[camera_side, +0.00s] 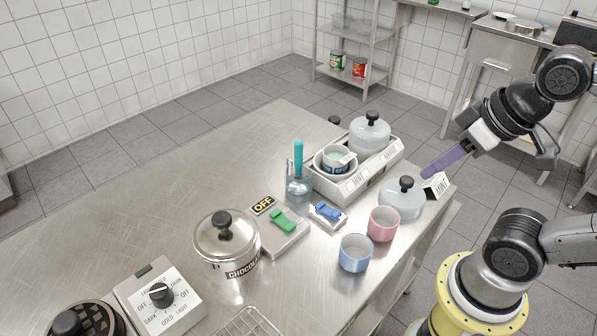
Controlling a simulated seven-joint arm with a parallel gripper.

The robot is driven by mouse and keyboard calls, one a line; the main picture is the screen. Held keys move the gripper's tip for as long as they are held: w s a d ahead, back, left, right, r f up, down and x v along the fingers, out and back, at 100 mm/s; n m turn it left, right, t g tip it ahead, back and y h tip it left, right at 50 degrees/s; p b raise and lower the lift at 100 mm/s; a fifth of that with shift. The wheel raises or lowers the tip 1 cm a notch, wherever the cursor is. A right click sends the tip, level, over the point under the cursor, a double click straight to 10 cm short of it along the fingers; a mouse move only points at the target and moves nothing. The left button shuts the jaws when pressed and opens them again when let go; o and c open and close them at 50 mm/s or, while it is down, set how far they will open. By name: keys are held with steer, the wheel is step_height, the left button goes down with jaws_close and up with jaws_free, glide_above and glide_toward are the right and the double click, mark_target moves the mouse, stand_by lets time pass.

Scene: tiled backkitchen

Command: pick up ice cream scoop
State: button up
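An upright teal handle (298,158), which looks like the ice cream scoop's, stands in a clear glass jar (298,188) near the middle of the steel table. Its lower end is hard to make out inside the jar. My gripper (430,170) is at the right, over the table's right end, well apart from the handle. Its long purple finger part points down and left, above a small MINT card. I see the fingers from the side, so their opening does not show.
Right of the jar stand a white holder (350,186) with a tub and lidded pot, a glass lid (402,199), and pink (383,223) and blue (355,253) cups. In front are switch boxes (284,226) and a chocolate pot (227,246). The table's back left is clear.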

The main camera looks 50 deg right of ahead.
steer(key=w+r+m+g, duration=0.1)
steer(key=w+r+m, duration=0.5)
steer(key=m, duration=0.5)
steer(key=m+g, duration=0.5)
steer(key=m, duration=0.2)
glide_above(299, 141)
step_height(299, 141, down, 3)
steer(key=shift+f, duration=0.15)
step_height(299, 141, down, 7)
steer(key=shift+r, duration=0.15)
steer(key=shift+f, duration=3.25)
steer(key=shift+c, duration=0.3)
